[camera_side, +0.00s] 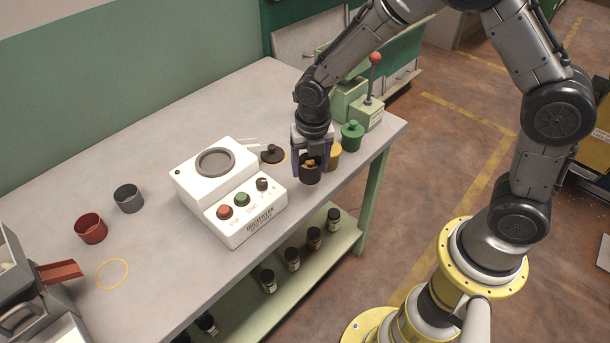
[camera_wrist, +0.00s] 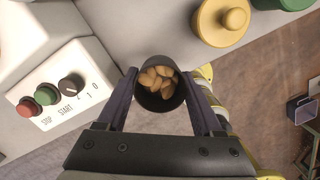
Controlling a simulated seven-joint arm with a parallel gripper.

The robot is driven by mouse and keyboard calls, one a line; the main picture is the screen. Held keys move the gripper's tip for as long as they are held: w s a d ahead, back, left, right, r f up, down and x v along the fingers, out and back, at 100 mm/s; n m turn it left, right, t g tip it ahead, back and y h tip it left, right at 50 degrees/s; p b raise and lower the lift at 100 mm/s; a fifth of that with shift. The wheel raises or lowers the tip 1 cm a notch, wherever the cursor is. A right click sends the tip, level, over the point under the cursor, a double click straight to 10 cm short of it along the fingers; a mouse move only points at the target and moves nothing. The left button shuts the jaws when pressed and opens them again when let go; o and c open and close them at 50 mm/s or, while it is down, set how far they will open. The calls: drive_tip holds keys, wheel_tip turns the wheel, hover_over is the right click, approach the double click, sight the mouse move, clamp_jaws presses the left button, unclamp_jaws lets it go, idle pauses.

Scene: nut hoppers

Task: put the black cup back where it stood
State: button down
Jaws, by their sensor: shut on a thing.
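The black cup (camera_side: 311,176) is held upright between the fingers of my gripper (camera_side: 311,164), near the front edge of the table and to the right of the white machine. In the wrist view my gripper (camera_wrist: 165,100) has one finger on each side of the black cup (camera_wrist: 158,106). Brown nuts (camera_wrist: 158,80) are inside it. I cannot tell whether its base touches the table. A yellow ring (camera_side: 112,274) is marked on the bare table at the left, in front of the red chute.
The white machine (camera_side: 245,207) has buttons and a round opening. A black lid (camera_side: 272,155), a yellow lidded pot (camera_side: 334,156) and a green one (camera_side: 351,136) stand near my gripper. A red cup (camera_side: 90,229) and a grey cup (camera_side: 128,199) stand left. The back of the table is clear.

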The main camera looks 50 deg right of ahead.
sight(305, 177)
drive_tip(key=shift+w+a+f, duration=0.1)
drive_tip(key=shift+w+f, duration=0.55)
drive_tip(key=shift+f, duration=1.6)
drive_tip(key=shift+f, duration=0.1)
drive_tip(key=shift+c, duration=0.2)
unclamp_jaws()
